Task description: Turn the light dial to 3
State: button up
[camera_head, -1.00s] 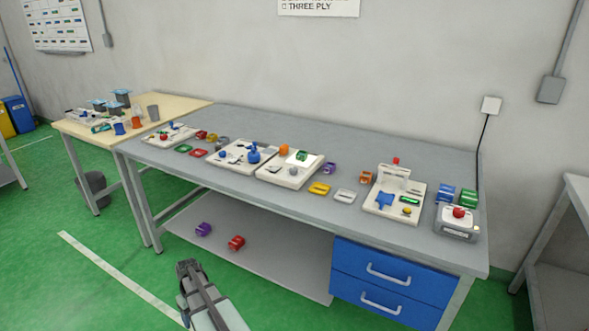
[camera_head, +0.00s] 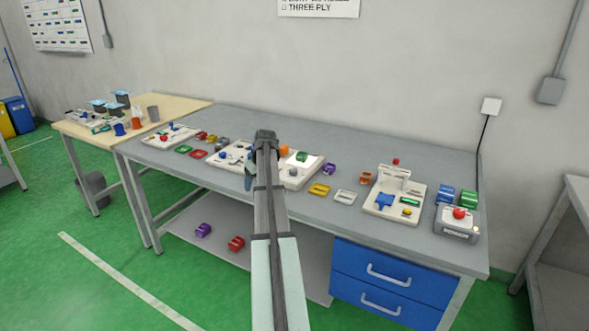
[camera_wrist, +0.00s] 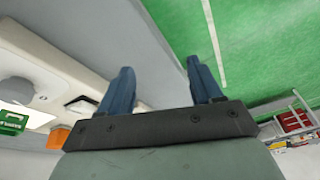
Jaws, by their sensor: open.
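A white panel (camera_head: 314,164) on the grey bench carries a round grey knob (camera_head: 293,172), which looks like the light dial. The panel also shows at the left of the wrist view (camera_wrist: 80,66), with a round knob (camera_wrist: 16,88) near the left edge. The dial's markings and setting are too small to read. My gripper (camera_head: 265,134) is above the bench, just left of this panel in the head view, and my arm covers the panel's left part. In the wrist view my gripper's two blue fingers (camera_wrist: 162,82) are apart with nothing between them.
A green block (camera_head: 301,156) and an orange block (camera_head: 284,149) are by the dial panel. Another white panel (camera_head: 225,161) is left of my arm. Purple (camera_head: 329,169) and yellow (camera_head: 319,189) blocks lie to the right. A panel with a blue part (camera_head: 412,212) stands further right.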

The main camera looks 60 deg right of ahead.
jog(key=h, duration=0.1)
send_near(294, 170)
jog(key=shift+m+t, duration=0.3)
jog(key=x, duration=0.8)
jog(key=shift+s+f, duration=0.1)
jog(key=shift+f, duration=0.2)
jog(key=shift+c, duration=0.3)
jog(key=c, duration=1)
